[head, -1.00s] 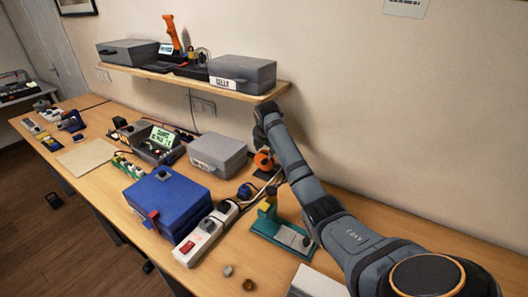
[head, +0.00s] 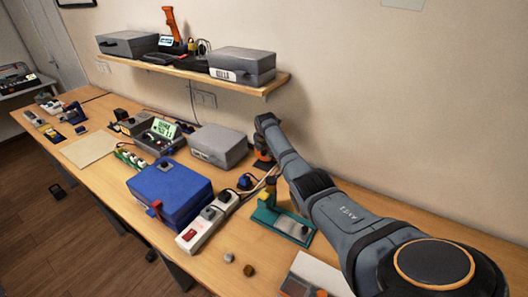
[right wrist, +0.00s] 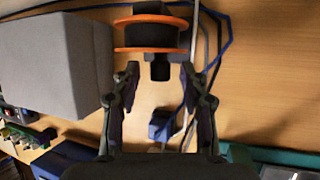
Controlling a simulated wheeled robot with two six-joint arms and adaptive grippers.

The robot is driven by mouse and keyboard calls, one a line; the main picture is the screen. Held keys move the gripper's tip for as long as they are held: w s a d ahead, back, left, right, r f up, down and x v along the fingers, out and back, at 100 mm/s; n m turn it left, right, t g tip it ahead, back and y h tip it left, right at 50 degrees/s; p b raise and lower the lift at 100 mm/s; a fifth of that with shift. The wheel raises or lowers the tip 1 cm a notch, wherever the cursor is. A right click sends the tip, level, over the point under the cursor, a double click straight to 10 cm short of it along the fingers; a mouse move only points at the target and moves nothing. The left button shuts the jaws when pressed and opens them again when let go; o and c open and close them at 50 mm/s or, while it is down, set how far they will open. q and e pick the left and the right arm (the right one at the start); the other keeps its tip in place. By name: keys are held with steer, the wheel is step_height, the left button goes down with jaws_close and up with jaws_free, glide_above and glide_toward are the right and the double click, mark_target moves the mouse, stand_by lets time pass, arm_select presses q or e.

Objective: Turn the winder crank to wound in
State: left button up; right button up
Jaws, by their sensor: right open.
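The winder shows in the right wrist view as an orange-rimmed spool (right wrist: 150,34) with a dark middle. A short black part (right wrist: 160,67), which looks like its crank handle, sticks out from it toward my gripper. My right gripper (right wrist: 160,76) is open, with one finger on each side of the black part and gaps visible between. In the head view the winder (head: 262,157) is a small orange patch, mostly hidden behind my right arm. The crank's angle cannot be told. My left gripper is not in view.
A grey box (head: 218,146) stands close left of the winder. Cables and a power strip (head: 208,222) lie in front, beside a blue box (head: 170,192). A green fixture (head: 283,225) stands near my arm. A shelf (head: 262,88) hangs above.

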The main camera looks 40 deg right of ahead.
jaws_close()
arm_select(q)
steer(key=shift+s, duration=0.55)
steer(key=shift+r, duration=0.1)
